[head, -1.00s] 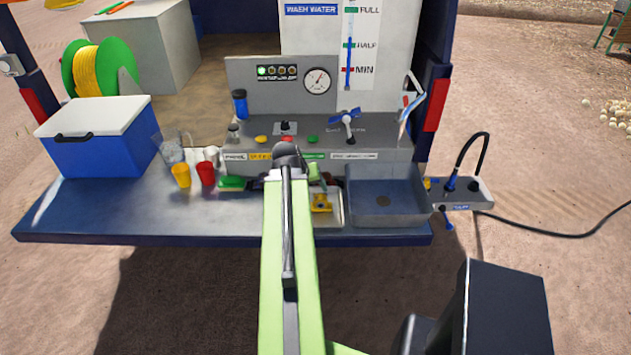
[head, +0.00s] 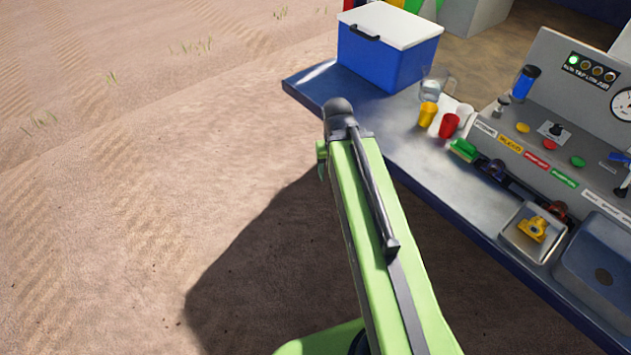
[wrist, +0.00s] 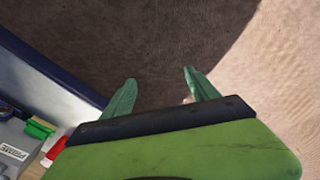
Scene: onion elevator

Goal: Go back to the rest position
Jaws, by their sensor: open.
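My gripper (wrist: 160,92) shows in the wrist view with its two green fingers apart and nothing between them. Below the fingers is bare ground in shadow.
A blue cooler (head: 385,58) with a white lid stands at the counter's far left. A yellow cup (head: 428,115), a red cup (head: 449,126), a yellow item (head: 532,230) in a small tray, a sink (head: 604,270) and a control panel (head: 555,135) are along the counter. Open ground (head: 150,170) lies left.

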